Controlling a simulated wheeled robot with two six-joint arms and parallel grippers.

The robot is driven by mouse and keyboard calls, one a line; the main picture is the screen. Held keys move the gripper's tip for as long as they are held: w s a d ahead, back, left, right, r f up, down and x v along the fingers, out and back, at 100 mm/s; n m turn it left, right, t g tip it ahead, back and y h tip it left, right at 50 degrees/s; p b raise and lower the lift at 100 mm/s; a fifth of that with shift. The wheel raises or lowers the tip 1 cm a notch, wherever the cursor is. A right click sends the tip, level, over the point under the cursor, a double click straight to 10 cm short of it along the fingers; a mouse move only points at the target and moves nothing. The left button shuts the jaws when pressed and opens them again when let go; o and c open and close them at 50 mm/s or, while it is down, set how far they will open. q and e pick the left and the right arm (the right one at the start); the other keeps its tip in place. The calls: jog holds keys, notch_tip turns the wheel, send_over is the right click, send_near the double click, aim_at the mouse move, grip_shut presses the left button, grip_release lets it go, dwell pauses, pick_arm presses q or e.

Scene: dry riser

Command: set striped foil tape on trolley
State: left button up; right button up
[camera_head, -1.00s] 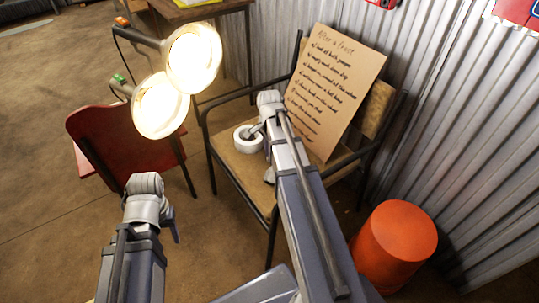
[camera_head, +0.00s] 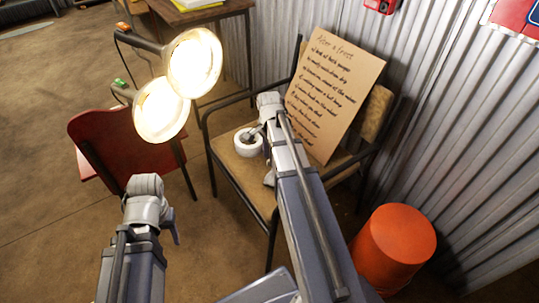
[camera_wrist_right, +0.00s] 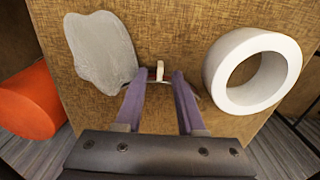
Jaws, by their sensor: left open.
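A plain white ring, like a tape roll (camera_wrist_right: 252,71), lies on the chair's brown seat; it also shows in the head view (camera_head: 248,142). I cannot make out stripes on it. My right gripper (camera_wrist_right: 160,78) points at the seat with its fingers apart, left of the ring in the wrist view. A small whitish and orange item (camera_wrist_right: 160,70) shows between its fingertips, and I cannot tell whether they touch it. My left gripper (camera_head: 173,222) hangs over the floor at the left, seen from behind and away from the chair. No trolley is recognisable.
A flat grey irregular piece (camera_wrist_right: 100,47) lies on the seat. A lettered cardboard sign (camera_head: 332,90) leans on the chair (camera_head: 205,135). An orange bucket (camera_head: 393,245) stands right. A lit twin lamp (camera_head: 180,85) and red chair (camera_head: 120,150) stand left.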

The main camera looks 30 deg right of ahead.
notch_tip(320, 180, up, 11)
jog(key=p, duration=1)
